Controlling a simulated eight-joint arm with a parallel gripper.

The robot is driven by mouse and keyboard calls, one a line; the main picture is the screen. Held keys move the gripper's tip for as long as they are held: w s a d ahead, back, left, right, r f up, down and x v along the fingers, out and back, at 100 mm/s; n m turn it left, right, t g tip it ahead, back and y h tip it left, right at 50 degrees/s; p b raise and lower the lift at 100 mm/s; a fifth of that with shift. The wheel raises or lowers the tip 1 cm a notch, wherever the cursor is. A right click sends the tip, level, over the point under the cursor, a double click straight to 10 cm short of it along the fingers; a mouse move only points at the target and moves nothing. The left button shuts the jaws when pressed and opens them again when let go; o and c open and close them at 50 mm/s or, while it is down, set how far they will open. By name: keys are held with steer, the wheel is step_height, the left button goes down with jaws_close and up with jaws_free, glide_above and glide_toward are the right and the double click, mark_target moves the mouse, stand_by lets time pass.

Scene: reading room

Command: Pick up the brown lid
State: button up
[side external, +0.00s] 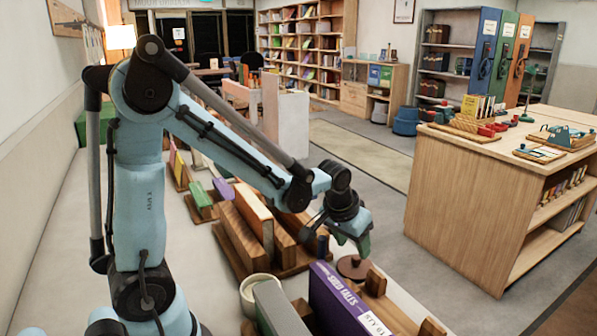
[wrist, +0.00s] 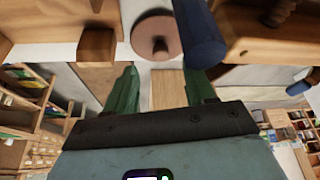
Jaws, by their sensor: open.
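The brown lid (side external: 354,267) is a round disc with a small knob on top. It lies on the pale surface between the wooden book racks. In the wrist view the lid (wrist: 147,26) shows at the top middle, beyond my fingertips. My gripper (side external: 352,240) is just above the lid in the side view, apart from it as far as I can tell. In the wrist view my gripper (wrist: 162,80) has its two green fingers spread, with nothing between them.
A blue cylinder (wrist: 200,35) stands close beside the lid. A wooden block (wrist: 97,45) is on its other side. A purple book (side external: 335,300), a cream pot (side external: 250,292) and wooden racks crowd the area. A wooden shelf counter (side external: 470,190) stands to the right.

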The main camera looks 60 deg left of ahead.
mark_target(356, 256)
steer(key=shift+x, duration=2.55)
steer(key=shift+w+a, duration=0.1)
jaws_close()
